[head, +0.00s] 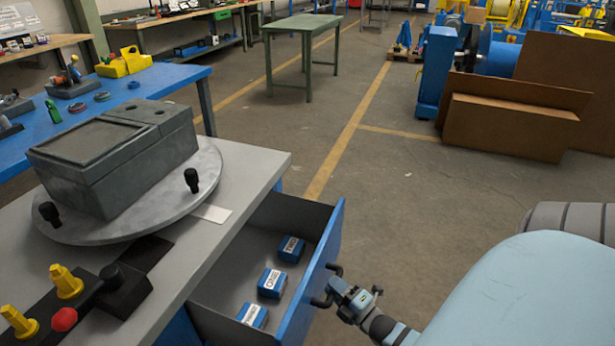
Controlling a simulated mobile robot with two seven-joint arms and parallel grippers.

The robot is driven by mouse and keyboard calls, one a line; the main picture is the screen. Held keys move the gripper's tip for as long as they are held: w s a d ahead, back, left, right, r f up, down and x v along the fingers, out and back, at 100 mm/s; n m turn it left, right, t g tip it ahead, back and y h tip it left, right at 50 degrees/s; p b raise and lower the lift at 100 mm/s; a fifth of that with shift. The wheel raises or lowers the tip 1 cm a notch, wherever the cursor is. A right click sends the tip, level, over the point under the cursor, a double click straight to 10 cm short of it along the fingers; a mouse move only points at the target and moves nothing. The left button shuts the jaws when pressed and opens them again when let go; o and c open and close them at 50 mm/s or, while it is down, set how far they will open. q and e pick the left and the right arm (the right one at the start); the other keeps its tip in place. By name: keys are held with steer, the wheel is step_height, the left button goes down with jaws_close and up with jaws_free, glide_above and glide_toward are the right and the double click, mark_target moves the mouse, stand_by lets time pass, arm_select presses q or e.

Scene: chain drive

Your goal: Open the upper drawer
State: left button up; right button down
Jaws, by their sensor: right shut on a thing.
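The upper drawer (335,240) stands pulled out from the grey-topped bench, with a blue front and dark inside walls. Several blue boxes with white labels, one of them the middle box (272,282), lie on its floor. A dark handle (333,269) sits on the outer face of the drawer front. My right gripper (335,292) is at this handle, shut on it, with its arm coming in from the lower right. The exact finger contact is small and partly hidden. My left gripper is not in view.
A grey metal box (70,185) stands on a round plate (205,185) with black knobs on the bench top (250,160). Yellow levers and a red button are at lower left. The floor (400,200) right of the drawer is clear; brown boards (510,127) stand farther back.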

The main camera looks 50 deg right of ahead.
arm_select(q)
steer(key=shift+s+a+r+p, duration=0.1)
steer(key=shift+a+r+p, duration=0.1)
steer(key=shift+p, duration=0.75)
arm_select(e)
steer(key=s+d, duration=0.3)
steer(key=s, duration=0.4)
steer(key=shift+s, duration=0.35)
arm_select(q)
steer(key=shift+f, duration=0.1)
arm_select(e)
steer(key=shift+d, duration=0.1)
steer(key=c, duration=1)
jaws_free()
steer(key=shift+s, duration=0.1)
arm_select(q)
steer(key=shift+p, duration=0.3)
arm_select(e)
steer(key=s, duration=0.4)
steer(key=s+f, duration=0.1)
steer(key=s, duration=0.4)
steer(key=s+f, duration=0.1)
steer(key=s, duration=0.3)
steer(key=shift+s+f, duration=0.25)
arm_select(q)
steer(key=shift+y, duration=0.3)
